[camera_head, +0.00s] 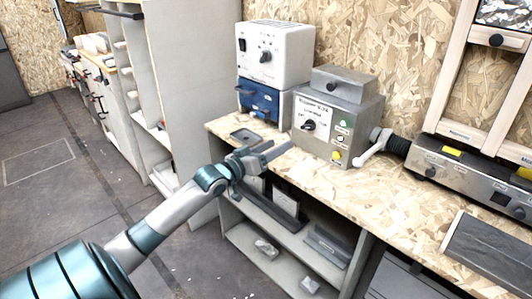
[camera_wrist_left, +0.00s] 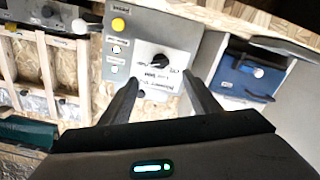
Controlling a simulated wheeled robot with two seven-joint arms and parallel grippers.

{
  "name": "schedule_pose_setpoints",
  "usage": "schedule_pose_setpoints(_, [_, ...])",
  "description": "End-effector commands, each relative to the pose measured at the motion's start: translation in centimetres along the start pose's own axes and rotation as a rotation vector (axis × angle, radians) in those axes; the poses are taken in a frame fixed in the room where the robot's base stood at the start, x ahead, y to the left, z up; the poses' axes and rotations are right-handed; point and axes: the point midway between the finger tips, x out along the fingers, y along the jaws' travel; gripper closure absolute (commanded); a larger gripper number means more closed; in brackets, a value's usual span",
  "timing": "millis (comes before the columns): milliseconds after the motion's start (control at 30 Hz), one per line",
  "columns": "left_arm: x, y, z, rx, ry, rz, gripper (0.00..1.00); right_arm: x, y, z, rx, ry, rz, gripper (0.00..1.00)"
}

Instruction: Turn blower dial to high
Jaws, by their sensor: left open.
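The blower dial (camera_head: 308,125) is a black knob on a white label plate on the front of a grey metal box (camera_head: 346,117) on the workbench. In the left wrist view the dial (camera_wrist_left: 159,60) appears upside down, ahead of and between my fingers. The setting words around it are too small to read surely. My left gripper (camera_head: 280,147) is open and empty, in front of the bench edge and short of the box, apart from the dial. Its two dark fingers (camera_wrist_left: 160,88) point toward the panel. My right gripper is not in view.
A white unit with a knob (camera_head: 276,52) stands above a blue box (camera_head: 262,101) to the left. A white-handled device (camera_head: 374,146) stands right. Shelves (camera_head: 275,245) lie below the wooden benchtop (camera_head: 385,195).

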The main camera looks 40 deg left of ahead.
Motion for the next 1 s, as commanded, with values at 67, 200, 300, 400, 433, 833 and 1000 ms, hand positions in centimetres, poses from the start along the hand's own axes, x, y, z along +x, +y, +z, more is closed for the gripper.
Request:
schedule_pose_setpoints(67, [-1.2, 0.0, 0.1, 0.001, -0.002, 0.0, 0.44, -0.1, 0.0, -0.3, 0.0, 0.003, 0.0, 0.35])
schedule_pose_setpoints(200, [-2.6, 0.0, 0.1, 0.0, -0.002, 0.0, 0.44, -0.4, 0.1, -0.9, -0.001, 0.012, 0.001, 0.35])
schedule_pose_setpoints(300, [-3.3, 0.0, 0.0, 0.0, -0.001, 0.0, 0.44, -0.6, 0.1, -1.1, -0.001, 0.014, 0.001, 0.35])
schedule_pose_setpoints(400, [-3.7, 0.0, 0.0, 0.0, -0.001, 0.0, 0.44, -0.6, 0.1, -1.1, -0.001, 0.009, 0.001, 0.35])
schedule_pose_setpoints(433, [-3.7, 0.0, 0.0, 0.0, 0.0, 0.0, 0.44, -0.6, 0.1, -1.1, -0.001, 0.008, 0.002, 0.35])
schedule_pose_setpoints(833, [-3.8, 0.0, 0.0, 0.0, 0.0, 0.0, 0.44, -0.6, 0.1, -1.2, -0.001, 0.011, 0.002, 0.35])
schedule_pose_setpoints(1000, [-3.8, 0.0, 0.0, 0.0, 0.0, 0.0, 0.44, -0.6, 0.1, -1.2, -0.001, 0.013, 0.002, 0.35])
